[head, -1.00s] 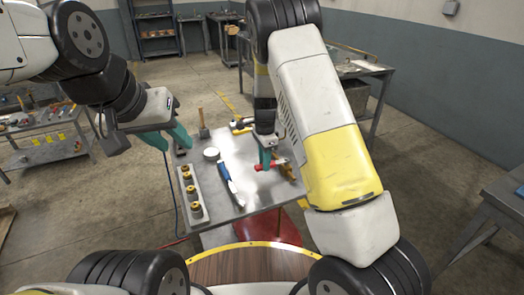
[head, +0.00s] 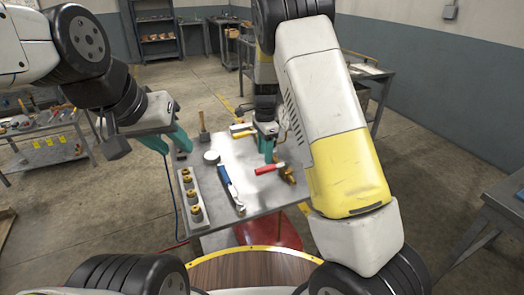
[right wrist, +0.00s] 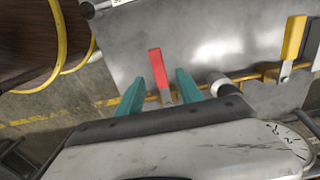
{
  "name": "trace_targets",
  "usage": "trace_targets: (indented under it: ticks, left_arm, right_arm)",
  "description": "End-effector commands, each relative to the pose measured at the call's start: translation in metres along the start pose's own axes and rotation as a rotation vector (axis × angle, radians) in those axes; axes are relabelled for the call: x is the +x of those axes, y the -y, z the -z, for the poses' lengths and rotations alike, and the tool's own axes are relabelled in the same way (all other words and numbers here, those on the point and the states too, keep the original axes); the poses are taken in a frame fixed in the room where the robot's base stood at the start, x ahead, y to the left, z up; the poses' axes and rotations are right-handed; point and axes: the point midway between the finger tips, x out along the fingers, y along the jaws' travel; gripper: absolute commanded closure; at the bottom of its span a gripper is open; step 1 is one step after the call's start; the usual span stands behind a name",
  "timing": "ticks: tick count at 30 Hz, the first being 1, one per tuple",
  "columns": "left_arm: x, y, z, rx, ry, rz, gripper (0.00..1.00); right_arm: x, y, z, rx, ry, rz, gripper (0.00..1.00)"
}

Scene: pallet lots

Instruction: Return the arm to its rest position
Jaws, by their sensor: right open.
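My right gripper (head: 267,158) is open over the back right of the metal work table (head: 245,165). A red-handled tool (head: 269,168) lies on the table just in front of its fingertips. In the right wrist view, the red handle (right wrist: 155,62) shows beyond the two teal fingers (right wrist: 160,84), and its grey part reaches into the gap between them. The fingers stand apart on either side, and I see no grip on it. My left gripper (head: 178,151) is open and empty, in the air by the table's left edge.
A blue-handled tool (head: 226,178) and a grey strip with several brass-coloured parts (head: 191,197) lie on the table's left side. A brass fitting (head: 287,174) lies near the red handle. A yellow-handled tool (head: 243,131) is at the back. Another table (head: 508,195) stands at far right.

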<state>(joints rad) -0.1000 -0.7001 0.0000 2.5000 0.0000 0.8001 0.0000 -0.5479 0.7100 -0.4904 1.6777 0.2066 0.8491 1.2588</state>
Motion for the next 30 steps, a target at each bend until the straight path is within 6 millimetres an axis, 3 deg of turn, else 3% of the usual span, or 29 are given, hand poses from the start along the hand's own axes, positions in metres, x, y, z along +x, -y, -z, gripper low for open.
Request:
trace_targets:
  ticks: [4,16,19,23,30]
  left_arm:
    - [0.000,0.000,0.000,0.000,0.000,0.000,0.64]
    - [0.000,0.000,0.000,0.000,0.000,0.000,0.64]
    - [0.000,0.000,0.000,0.000,0.000,0.000,0.64]
    - [0.000,0.000,0.000,0.000,0.000,0.000,0.64]
    - [0.000,0.000,0.000,0.000,0.000,0.000,0.64]
  right_arm:
    - [-0.017,0.001,0.000,0.000,0.000,0.002,0.56]
    - [-0.022,0.000,0.001,-0.002,0.001,0.001,0.56]
    - [-0.033,-0.005,0.002,-0.024,0.016,0.015,0.56]
    - [-0.067,-0.025,0.007,-0.112,0.061,0.068,0.56]
    - [-0.146,-0.092,0.012,-0.402,0.105,0.230,0.56]
